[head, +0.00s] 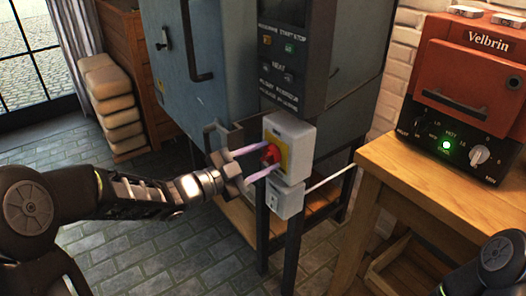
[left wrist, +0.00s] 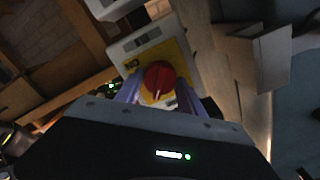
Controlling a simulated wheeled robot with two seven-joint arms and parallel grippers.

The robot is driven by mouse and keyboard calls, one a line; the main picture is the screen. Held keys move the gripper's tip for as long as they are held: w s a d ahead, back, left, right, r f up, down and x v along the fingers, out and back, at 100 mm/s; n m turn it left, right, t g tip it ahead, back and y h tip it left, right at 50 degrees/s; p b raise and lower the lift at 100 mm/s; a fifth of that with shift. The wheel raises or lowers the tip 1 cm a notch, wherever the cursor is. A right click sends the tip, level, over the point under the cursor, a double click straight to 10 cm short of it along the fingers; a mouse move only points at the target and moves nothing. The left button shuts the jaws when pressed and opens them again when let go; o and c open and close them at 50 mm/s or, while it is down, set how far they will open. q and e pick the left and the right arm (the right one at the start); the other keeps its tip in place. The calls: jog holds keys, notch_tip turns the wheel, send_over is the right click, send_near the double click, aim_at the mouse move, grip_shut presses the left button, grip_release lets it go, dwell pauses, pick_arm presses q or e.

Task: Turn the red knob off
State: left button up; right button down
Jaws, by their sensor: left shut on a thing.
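The red knob (head: 270,154) is on the yellow plate of a grey switch box (head: 293,135) on the front of a blue-grey kiln cabinet. It also shows in the left wrist view (left wrist: 159,77), with a pale line on its face. My left gripper (head: 264,161) reaches in from the left, its two purple fingers on either side of the knob, shut on it. In the left wrist view the fingers stand left and right of the knob. Of my right arm only a dark part shows at the lower right of the head view; its gripper is out of view.
A wooden table (head: 440,180) on the right bears a red Velbrin oven (head: 470,80) with a lit green lamp. A smaller grey box (head: 286,199) hangs below the switch box. A metal bracket stands just left of my left fingers. Tiled floor is free at the lower middle.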

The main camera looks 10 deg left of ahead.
pick_arm(q)
jog(key=n+p, duration=0.3)
jog(key=n, duration=0.1)
jog(key=shift+r+n, duration=0.1)
jog(key=shift+n, duration=0.3)
jog(key=shift+n+p, duration=0.95)
jog(key=shift+n, duration=0.55)
jog(key=o, duration=1.4)
jog(key=shift+c, duration=0.2)
jog(key=v, duration=0.7)
jog(key=shift+s+a, duration=0.25)
jog(key=shift+s, duration=0.05)
